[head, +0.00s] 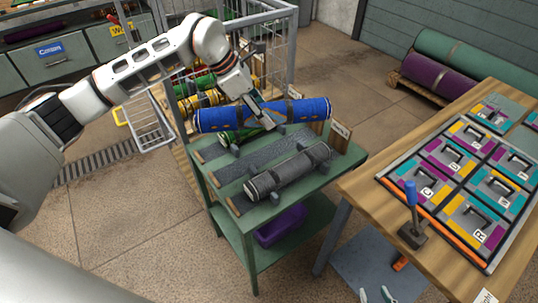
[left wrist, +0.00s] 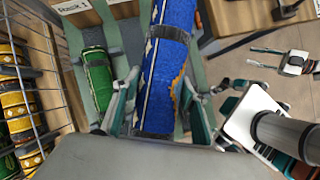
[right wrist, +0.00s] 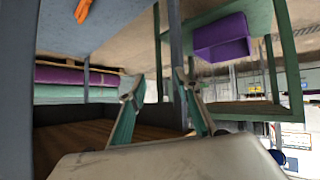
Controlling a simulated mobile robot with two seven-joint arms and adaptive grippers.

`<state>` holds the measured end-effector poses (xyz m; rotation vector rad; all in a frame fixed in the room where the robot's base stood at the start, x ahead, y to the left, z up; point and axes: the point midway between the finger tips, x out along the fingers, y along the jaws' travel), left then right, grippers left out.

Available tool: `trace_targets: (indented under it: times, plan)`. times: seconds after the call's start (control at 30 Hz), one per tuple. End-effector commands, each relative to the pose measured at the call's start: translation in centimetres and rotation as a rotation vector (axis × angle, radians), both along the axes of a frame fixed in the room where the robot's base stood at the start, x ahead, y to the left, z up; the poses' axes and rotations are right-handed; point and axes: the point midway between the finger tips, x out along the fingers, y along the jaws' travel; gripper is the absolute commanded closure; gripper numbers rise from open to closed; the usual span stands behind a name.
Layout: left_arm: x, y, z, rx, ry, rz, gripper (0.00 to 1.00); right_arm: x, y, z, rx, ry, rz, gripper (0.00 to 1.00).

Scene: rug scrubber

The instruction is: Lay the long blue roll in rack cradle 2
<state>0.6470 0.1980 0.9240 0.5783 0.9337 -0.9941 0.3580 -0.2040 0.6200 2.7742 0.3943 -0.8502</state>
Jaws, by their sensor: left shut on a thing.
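The long blue roll (head: 300,110), with dark straps, is held lengthwise above the far side of the green rack table (head: 345,160). My left gripper (head: 262,117) is shut around its middle; in the left wrist view the blue roll (left wrist: 165,80) runs between the fingers. A shorter green roll (head: 240,135) lies in the far cradle, partly hidden beneath the blue roll. A grey roll (head: 290,172) lies in the near cradle. The middle cradle (head: 262,153) between them looks empty. My right gripper (right wrist: 160,92) is open and empty, below table height, outside the head view.
A wire cage (head: 282,50) with yellow rolls stands behind the rack. A wooden bench (head: 360,180) with a coloured panel and a blue-handled lever (head: 411,193) is close on the right. A purple bin (head: 280,226) sits on the rack's lower shelf.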

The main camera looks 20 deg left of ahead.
Motion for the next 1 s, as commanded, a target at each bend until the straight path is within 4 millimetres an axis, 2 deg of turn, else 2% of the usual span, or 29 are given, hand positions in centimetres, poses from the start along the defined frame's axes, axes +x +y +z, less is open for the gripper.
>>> trace_targets:
  times: [0.1,0.3,0.47,0.57,1.0]
  plan:
    - [1.7,-0.3,1.4,0.000,-0.005,0.169,0.87,-0.1,-0.1,-0.7,-0.002,0.005,0.000,0.67]
    - [3.4,-0.2,3.2,-0.001,-0.001,0.377,0.87,-0.1,-0.1,-1.1,-0.004,0.004,0.000,0.67]
    - [3.8,-0.1,2.9,-0.002,0.005,0.438,0.87,-0.1,-0.2,-1.1,-0.004,0.002,0.000,0.67]
    - [3.8,-0.1,1.1,0.001,0.008,0.443,0.87,-0.1,-0.2,-1.2,-0.006,0.001,0.001,0.67]
    - [3.8,-0.1,-9.5,-0.001,0.010,0.441,0.87,0.0,-0.5,-2.2,-0.018,0.004,0.003,0.67]
